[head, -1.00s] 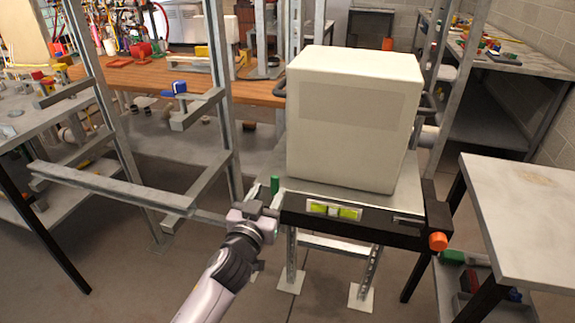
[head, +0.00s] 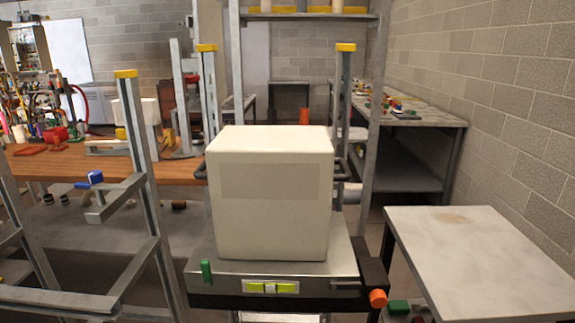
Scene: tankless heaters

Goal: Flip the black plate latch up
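A white box-shaped unit (head: 272,195) stands on a grey metal platform (head: 342,245) in the middle of the head view. A black plate (head: 225,301) runs along the platform's front edge. I cannot tell for sure which part is the latch. Neither of my grippers is in view.
A grey table (head: 480,255) stands close on the right. Metal frame posts (head: 140,170) rise on the left, with a blue-handled clamp (head: 95,178). A wooden bench (head: 60,162) crosses the back left. A brick wall (head: 510,110) closes off the right.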

